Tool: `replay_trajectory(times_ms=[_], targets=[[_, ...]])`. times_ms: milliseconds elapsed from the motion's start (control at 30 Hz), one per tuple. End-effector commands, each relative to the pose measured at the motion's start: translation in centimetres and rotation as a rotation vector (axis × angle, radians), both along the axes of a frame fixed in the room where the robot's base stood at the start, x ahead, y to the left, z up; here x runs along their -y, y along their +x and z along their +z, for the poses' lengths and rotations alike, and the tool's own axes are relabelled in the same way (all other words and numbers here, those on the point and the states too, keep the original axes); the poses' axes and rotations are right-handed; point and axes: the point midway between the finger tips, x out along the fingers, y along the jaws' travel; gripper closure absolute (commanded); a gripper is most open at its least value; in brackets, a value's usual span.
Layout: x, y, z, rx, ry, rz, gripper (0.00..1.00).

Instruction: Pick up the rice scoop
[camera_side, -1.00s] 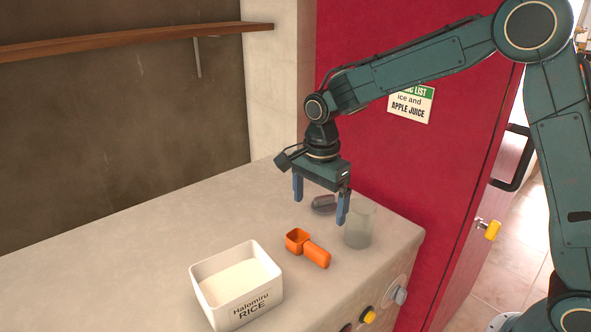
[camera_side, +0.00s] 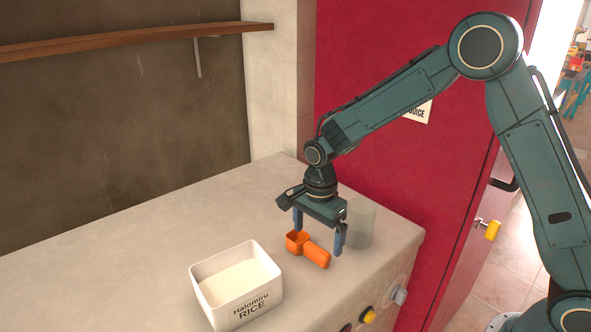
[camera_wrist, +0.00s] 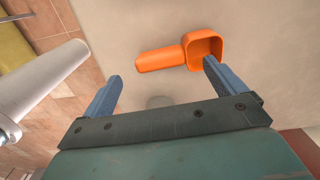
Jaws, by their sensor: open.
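The orange rice scoop (camera_side: 316,255) lies on the counter, its square cup (camera_side: 296,240) to the left and its thick handle to the lower right. It also shows in the wrist view (camera_wrist: 160,59), with the cup at right. My gripper (camera_side: 318,246) is open, with its blue fingers pointing down just behind the scoop in the side view. In the wrist view my gripper (camera_wrist: 160,75) has its right fingertip overlapping the cup's lower edge; I cannot tell whether they touch. The left fingertip is clear of the handle's end. Nothing is between the fingers.
A white rice container (camera_side: 237,287) labelled "Halomiru RICE" stands left of the scoop. A translucent cup (camera_side: 360,224) stands close to my gripper's right finger; a pale cylinder (camera_wrist: 40,88) is at left in the wrist view. Counter at the back left is clear. Knobs line the front edge.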

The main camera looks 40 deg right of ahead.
Motion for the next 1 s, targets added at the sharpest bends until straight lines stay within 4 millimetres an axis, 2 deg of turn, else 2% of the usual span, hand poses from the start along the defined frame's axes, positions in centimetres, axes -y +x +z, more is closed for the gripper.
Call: replay_trajectory(times_ms=[167,600,1000], targets=[[0.0,0.0,-0.6,-0.001,0.0,0.0,0.05],[0.1,0.0,-4.9,-0.002,0.0,0.0,0.05],[0.1,0.1,-5.2,0.0,0.0,0.0,0.05]])
